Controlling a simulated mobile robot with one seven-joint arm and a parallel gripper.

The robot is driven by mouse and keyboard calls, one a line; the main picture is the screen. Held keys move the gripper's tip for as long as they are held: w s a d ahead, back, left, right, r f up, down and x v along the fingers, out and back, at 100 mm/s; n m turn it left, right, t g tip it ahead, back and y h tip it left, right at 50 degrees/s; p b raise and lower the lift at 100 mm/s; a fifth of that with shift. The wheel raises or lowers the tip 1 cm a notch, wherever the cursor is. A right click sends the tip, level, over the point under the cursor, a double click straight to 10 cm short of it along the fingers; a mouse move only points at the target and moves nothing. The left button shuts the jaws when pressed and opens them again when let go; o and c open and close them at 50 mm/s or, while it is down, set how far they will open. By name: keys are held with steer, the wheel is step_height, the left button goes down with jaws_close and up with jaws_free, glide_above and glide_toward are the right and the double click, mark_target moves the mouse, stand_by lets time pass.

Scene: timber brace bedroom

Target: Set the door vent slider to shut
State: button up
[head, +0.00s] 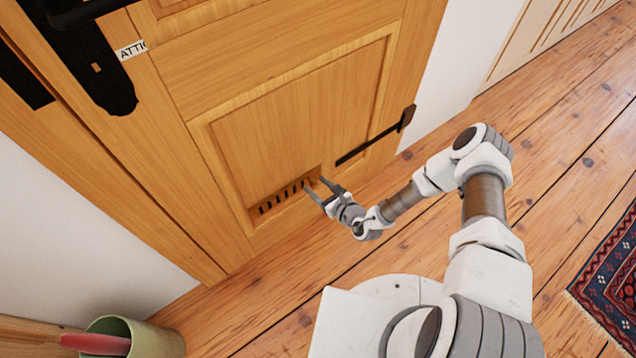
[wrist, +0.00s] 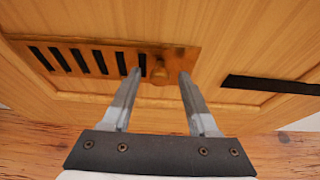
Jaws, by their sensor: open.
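The door vent (wrist: 75,57) is a brass-coloured plate low on the wooden door, with a row of dark open slots on its left part. In the head view the vent (head: 282,197) sits near the bottom of the lower door panel. A small brass slider knob (wrist: 160,70) stands out at the right of the slots. My gripper (wrist: 160,76) is open, with one finger on each side of the knob; I cannot tell whether a finger touches it. In the head view my gripper (head: 322,189) is at the vent's right end and hides part of it.
A black strap hinge (head: 375,138) lies right of the vent; it also shows in the wrist view (wrist: 270,84). A green bin (head: 130,338) stands at lower left. A patterned rug (head: 610,275) lies at right. The wooden floor before the door is otherwise clear.

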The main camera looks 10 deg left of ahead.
steer(key=shift+a, duration=0.1)
jaws_close()
stand_by(0.3)
stand_by(1.2)
